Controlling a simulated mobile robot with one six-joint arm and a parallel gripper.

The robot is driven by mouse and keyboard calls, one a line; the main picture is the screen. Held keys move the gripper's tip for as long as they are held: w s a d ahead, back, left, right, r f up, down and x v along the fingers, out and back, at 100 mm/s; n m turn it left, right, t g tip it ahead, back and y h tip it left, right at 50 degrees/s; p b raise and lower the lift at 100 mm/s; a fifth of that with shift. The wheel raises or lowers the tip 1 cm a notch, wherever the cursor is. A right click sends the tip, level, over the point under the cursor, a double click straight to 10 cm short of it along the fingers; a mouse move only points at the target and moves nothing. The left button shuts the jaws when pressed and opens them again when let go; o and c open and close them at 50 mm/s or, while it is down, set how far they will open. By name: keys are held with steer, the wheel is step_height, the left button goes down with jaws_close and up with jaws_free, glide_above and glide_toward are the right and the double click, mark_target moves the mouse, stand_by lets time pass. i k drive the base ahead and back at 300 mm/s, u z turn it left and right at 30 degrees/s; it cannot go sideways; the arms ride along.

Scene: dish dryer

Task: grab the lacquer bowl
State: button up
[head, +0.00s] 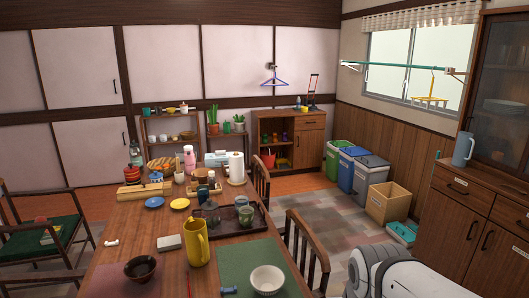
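A dark bowl with a reddish-brown inside, which looks like the lacquer bowl (140,269), stands upright at the near left of the wooden table (140,216). It sits on a dull reddish placemat (108,283). Nothing touches or covers the bowl. A white bowl (267,279) stands to its right on a green placemat (236,258). A white rounded part of my own body shows at the bottom right, beyond the table edge. My gripper is not in view.
A yellow pitcher (197,250) stands between the bowls, a little farther back. A red chopstick-like stick (189,284), a grey-white block (169,243) and a dark tray (232,221) with cups are nearby. Chairs (302,250) line the table's right side.

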mark_target(140, 269)
steer(key=u, duration=0.85)
steer(key=k, duration=0.3)
steer(key=u, duration=1)
steer(key=i, duration=1.5)
steer(key=z, duration=0.55)
